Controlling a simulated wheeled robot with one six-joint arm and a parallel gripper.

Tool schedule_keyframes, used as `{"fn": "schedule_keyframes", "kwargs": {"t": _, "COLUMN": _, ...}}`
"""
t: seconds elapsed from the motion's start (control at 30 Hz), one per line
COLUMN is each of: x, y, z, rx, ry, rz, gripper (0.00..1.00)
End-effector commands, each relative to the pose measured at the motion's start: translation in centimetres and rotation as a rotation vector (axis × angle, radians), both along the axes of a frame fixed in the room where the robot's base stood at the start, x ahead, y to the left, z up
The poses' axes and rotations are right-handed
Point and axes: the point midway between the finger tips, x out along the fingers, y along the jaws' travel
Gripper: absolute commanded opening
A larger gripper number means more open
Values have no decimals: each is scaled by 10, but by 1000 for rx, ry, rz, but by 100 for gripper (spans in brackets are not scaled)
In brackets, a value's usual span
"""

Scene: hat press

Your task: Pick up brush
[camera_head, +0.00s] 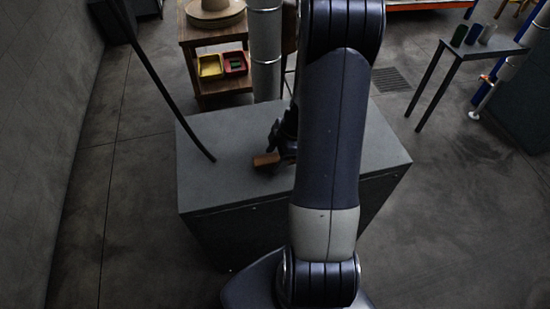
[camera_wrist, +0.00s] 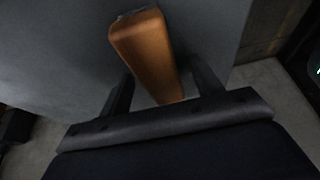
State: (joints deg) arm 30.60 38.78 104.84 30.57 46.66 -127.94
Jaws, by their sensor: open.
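The brush (camera_head: 266,160) shows as a small orange-brown wooden block on the grey bench top, just left of my arm in the head view. In the wrist view the brush (camera_wrist: 147,52) is a long brown wooden body that runs down between the two dark fingers. My gripper (camera_wrist: 160,85) is open, with one finger on each side of the brush and a gap showing around its lower part. In the head view my gripper (camera_head: 277,147) is at the brush, partly hidden by my arm. The brush's underside and bristles are hidden.
The grey bench (camera_head: 225,135) is mostly clear on its left half. A dark slanted rod (camera_head: 160,83) crosses over its left side. A grey vertical pipe (camera_head: 266,60) stands behind it. A wooden shelf (camera_head: 206,34) with a hat and trays is at the back left.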

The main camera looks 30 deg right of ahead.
Motion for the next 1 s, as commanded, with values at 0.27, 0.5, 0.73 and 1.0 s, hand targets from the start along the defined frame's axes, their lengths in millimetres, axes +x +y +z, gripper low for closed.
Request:
{"fn": "schedule_keyframes", "kwargs": {"t": 0.27, "x": 0, "y": 1, "z": -3, "rx": 0, "ry": 0, "rz": 0, "gripper": 62}}
{"fn": "schedule_keyframes", "kwargs": {"t": 0.5, "x": 0, "y": 1, "z": -3, "rx": 0, "ry": 0, "rz": 0, "gripper": 42}}
{"fn": "schedule_keyframes", "kwargs": {"t": 0.73, "x": 0, "y": 1, "z": -2, "rx": 0, "ry": 0, "rz": 0, "gripper": 23}}
{"fn": "schedule_keyframes", "kwargs": {"t": 1.0, "x": 0, "y": 1, "z": -2, "rx": 0, "ry": 0, "rz": 0, "gripper": 12}}
